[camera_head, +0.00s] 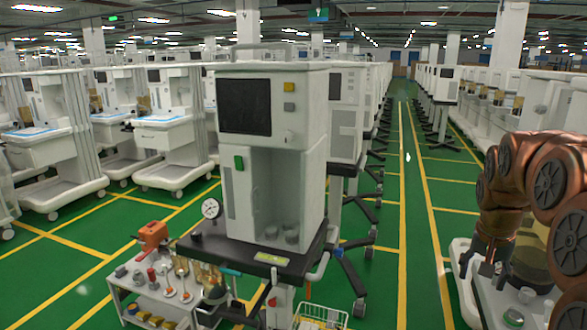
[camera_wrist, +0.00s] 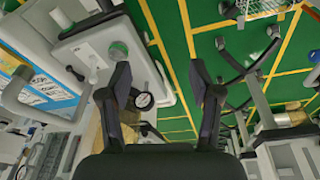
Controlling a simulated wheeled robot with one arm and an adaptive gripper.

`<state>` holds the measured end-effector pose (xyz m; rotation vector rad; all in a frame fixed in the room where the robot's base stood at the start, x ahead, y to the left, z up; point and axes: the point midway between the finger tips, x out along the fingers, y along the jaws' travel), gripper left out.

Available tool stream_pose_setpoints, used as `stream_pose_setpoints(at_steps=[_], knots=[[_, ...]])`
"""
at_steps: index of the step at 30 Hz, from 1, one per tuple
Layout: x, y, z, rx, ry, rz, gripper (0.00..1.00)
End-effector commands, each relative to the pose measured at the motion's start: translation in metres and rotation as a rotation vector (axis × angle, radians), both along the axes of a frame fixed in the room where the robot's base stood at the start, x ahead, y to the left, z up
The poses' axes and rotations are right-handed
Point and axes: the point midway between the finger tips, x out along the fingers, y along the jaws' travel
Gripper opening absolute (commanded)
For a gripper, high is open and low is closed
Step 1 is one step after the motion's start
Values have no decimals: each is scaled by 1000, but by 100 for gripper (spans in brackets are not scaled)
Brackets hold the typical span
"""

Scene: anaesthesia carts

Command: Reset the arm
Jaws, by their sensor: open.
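My arm (camera_head: 535,185), with copper-coloured links, is bent at the right edge of the head view, in front of a row of white carts. My gripper (camera_wrist: 158,70) shows in the wrist view with its two dark fingers spread well apart and nothing between them. A round dark-rimmed gauge (camera_wrist: 143,101) shows beyond the left finger in the wrist view.
A tall white anaesthesia cart (camera_head: 270,150) stands close in front. A small trolley (camera_head: 150,300) with tools and parts is at its lower left. A green aisle (camera_head: 408,200) with yellow lines runs clear between the cart rows.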

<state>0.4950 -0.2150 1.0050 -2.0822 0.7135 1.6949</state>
Motion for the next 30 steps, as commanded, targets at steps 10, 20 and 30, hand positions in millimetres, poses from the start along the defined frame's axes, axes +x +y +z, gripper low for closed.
stream_pose_setpoints(at_steps=[10,20,30], knots=[[-93,111,12,57,123,253,63],[-202,181,7,105,244,460,63],[-293,212,-7,147,340,600,63]])
